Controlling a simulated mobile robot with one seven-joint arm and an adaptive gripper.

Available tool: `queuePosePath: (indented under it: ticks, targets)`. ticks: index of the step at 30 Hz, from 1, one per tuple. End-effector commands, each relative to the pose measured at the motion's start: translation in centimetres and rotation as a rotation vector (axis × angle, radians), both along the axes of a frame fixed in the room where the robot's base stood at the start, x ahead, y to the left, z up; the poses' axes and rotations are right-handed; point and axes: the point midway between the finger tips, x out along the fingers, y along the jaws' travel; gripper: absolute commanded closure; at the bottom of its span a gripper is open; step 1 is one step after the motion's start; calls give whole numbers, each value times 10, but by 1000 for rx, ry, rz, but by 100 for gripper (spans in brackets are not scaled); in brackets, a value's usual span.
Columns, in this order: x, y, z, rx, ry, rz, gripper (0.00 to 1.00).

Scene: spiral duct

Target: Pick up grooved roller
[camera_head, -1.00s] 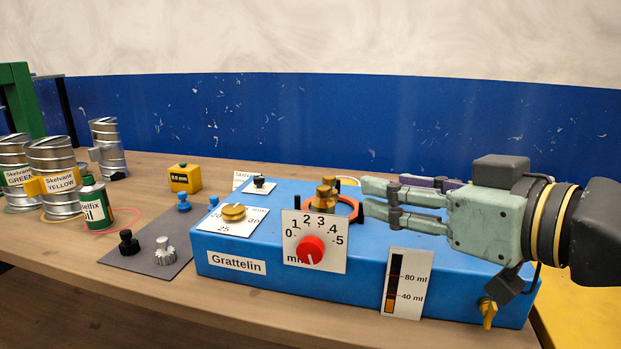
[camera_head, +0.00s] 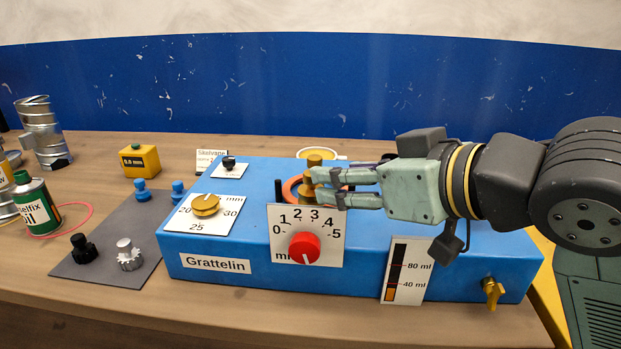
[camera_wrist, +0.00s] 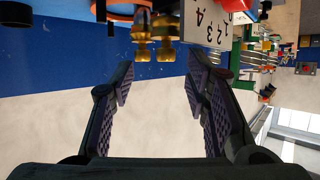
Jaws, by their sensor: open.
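Two brass rollers with grooved waists show in the wrist view, a left one (camera_wrist: 142,38) and a right one (camera_wrist: 166,32). They stand on the blue Grattelin machine (camera_head: 420,225); in the head view the brass rollers (camera_head: 314,160) are partly hidden by my fingers. I cannot tell which one the task means. My gripper (camera_head: 322,187) is open, with its fingers pointing left at the brass parts in the head view. In the wrist view the gap between my fingertips (camera_wrist: 157,82) is empty, and the rollers lie beyond the tips.
An orange ring (camera_head: 292,188) surrounds the brass parts. A dial plate with a red knob (camera_head: 304,248) stands in front, close below my fingers. A grey mat (camera_head: 105,262) at left holds a silver toothed part (camera_head: 128,254), a black knob (camera_head: 83,248) and blue pieces.

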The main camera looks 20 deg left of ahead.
Motion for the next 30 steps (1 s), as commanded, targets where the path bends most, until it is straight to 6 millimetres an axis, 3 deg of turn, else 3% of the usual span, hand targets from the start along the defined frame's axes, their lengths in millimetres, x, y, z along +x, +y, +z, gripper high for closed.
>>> queuePosePath:
  ticks: [12,21,30]
  targets:
    - [16,45,-15,0,0,1,57]
    - [18,48,-18,1,0,0,58]
    - [18,48,-18,1,0,0,78]
